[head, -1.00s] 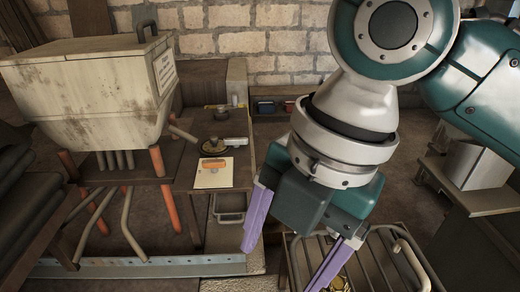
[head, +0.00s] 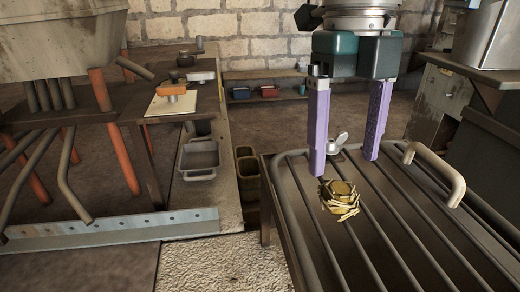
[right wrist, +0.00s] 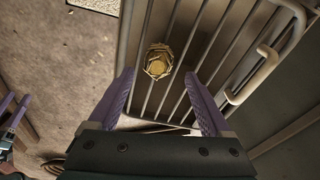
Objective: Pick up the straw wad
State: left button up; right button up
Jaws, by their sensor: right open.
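The straw wad (head: 340,199) is a small yellow-brown bundle of short straws lying on the slatted metal rack (head: 410,240). My right gripper (head: 344,164) has its two purple fingers spread wide and nothing between them. In the head view its fingertips show above and behind the wad. In the right wrist view the wad (right wrist: 158,62) shows just beyond the fingertips, roughly midway between the fingers. Part of another purple-fingered gripper, seemingly my left one (right wrist: 12,110), shows at the left edge of the right wrist view, cut off by the frame.
A grey wing nut (head: 338,143) is on the rack behind the wad. A curved handle (head: 438,172) rises at the rack's right side. Grey and olive bins (head: 248,170) stand left of the rack. A workbench (head: 75,118) with a large hopper (head: 60,40) is at left.

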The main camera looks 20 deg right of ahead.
aim_at(340, 187)
jog(key=f, duration=0.5)
jog(key=shift+s+a+f, duration=0.15)
jog(key=shift+s+f, duration=0.05)
jog(key=shift+s, duration=0.2)
grip_shut()
